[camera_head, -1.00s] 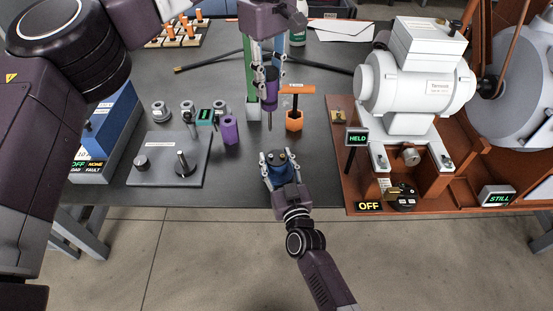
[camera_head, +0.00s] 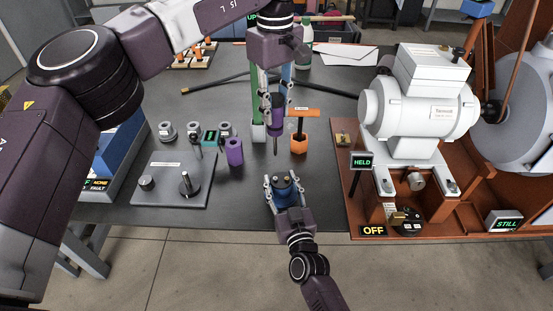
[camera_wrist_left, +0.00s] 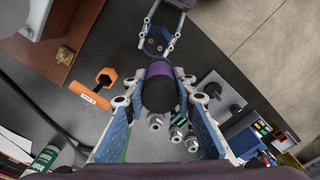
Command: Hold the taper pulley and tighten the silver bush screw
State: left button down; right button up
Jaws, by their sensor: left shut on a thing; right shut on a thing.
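My left gripper (camera_head: 275,100) is shut on the purple handle of a screwdriver (camera_head: 276,115), held upright with its shaft down. The dark end of the handle (camera_wrist_left: 158,95) fills the middle of the left wrist view. My right gripper (camera_head: 284,190) is shut on a blue pulley (camera_head: 283,196) at the table's front edge. The pulley's dark top face (camera_wrist_left: 157,40) shows small round spots in the left wrist view; I cannot tell which is the silver bush screw. The screwdriver tip is apart from the pulley, behind it in the head view.
Behind the pulley stand a purple holder (camera_head: 235,152) and an orange holder (camera_head: 299,144) with an orange-handled tool. Several silver bushes (camera_head: 167,131) and a grey plate with posts (camera_head: 160,192) are at left. A white motor (camera_head: 410,110) on an orange base stands at right.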

aim_at(275, 132)
pick_arm(q)
jog(key=shift+f+m, duration=1)
jog(key=shift+f, duration=0.05)
jog(key=shift+f, duration=2.4)
